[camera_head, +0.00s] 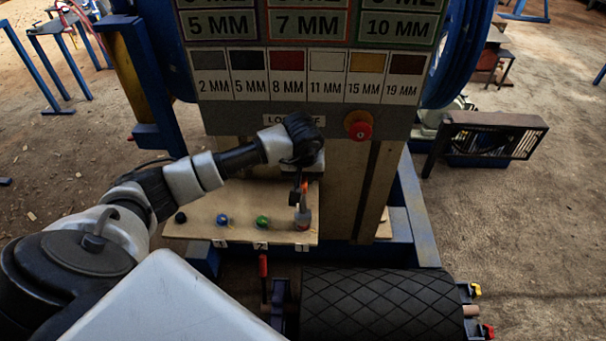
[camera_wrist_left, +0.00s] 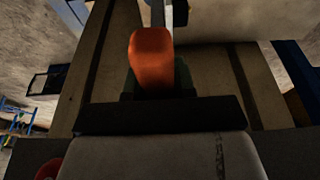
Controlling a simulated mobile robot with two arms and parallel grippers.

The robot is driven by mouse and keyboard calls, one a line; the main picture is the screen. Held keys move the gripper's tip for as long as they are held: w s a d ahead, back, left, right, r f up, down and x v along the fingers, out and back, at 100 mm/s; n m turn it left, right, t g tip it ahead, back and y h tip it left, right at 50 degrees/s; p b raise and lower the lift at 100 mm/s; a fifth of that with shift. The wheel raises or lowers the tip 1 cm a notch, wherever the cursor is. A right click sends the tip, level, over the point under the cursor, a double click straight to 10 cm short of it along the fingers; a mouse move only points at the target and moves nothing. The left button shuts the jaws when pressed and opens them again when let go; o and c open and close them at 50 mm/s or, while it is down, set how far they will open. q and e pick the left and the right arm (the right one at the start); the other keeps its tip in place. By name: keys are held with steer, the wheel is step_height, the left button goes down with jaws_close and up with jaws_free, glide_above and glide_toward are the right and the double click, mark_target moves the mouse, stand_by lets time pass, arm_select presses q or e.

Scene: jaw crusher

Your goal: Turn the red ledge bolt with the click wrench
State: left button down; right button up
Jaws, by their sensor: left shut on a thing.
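The wooden ledge (camera_head: 200,232) juts out below the machine's panel. On it stand a black bolt (camera_head: 180,217), a blue bolt (camera_head: 222,220) and a green bolt (camera_head: 262,221). My left gripper (camera_head: 301,188) points down over the ledge's right end, shut on the click wrench. The wrench's orange handle (camera_wrist_left: 152,58) shows between the fingers in the left wrist view, and its grey lower part (camera_head: 302,216) reaches down to the ledge. My right gripper is out of view.
A red stop button (camera_head: 359,128) sits on the panel just right of my left wrist. The label chart (camera_head: 310,75) is above. A dark ribbed belt (camera_head: 380,305) and a red-handled lever (camera_head: 263,272) are below the ledge. Blue frame posts (camera_head: 150,75) stand at the left.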

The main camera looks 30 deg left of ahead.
arm_select(q)
steer(key=shift+f, duration=0.25)
steer(key=shift+f+b, duration=0.8)
steer(key=shift+b, duration=0.2)
steer(key=shift+f, duration=0.15)
steer(key=shift+f+b, duration=0.3)
steer(key=shift+b, duration=0.1)
stand_by(0.4)
